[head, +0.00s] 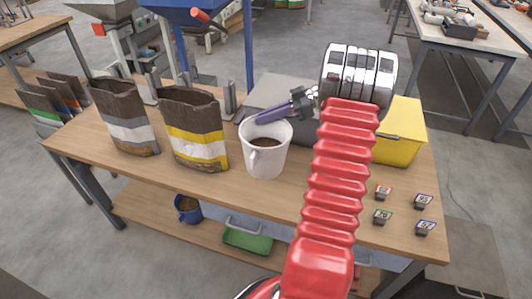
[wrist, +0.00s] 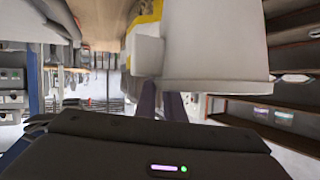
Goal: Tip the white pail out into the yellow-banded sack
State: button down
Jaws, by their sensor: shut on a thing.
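The white pail (head: 272,161) stands upright right of the yellow-banded sack, with brown pellets inside and its handle facing front left. Whether its base touches the bench is hard to tell. My gripper (head: 268,116) is shut on the pail at its rim, purple fingers reaching in from the back right. In the wrist view the pail (wrist: 215,45) looks upside down, its rim just above the fingers (wrist: 161,100). The yellow-banded sack (head: 204,153) is brown, upright and open at the top. A bit of its yellow band shows in the wrist view (wrist: 146,14).
A grey-banded sack (head: 132,130) stands left of the yellow-banded one. A yellow bin (head: 402,133) and several small labelled blocks (head: 383,192) are on the right of the bench (head: 280,200). A blue hopper (head: 200,18) hangs behind. The bench front is clear.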

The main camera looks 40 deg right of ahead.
jog(key=shift+f, duration=1.6)
jog(key=shift+f, duration=2.25)
jog(key=c, duration=1.9)
grip_release()
jog(key=shift+o, duration=0.2)
jog(key=shift+f, duration=0.15)
send_near(265, 136)
jog(key=v, duration=0.4)
jog(key=shift+w+d+f, duration=0.2)
jog(key=shift+w+d, duration=0.05)
jog(key=shift+w, duration=0.05)
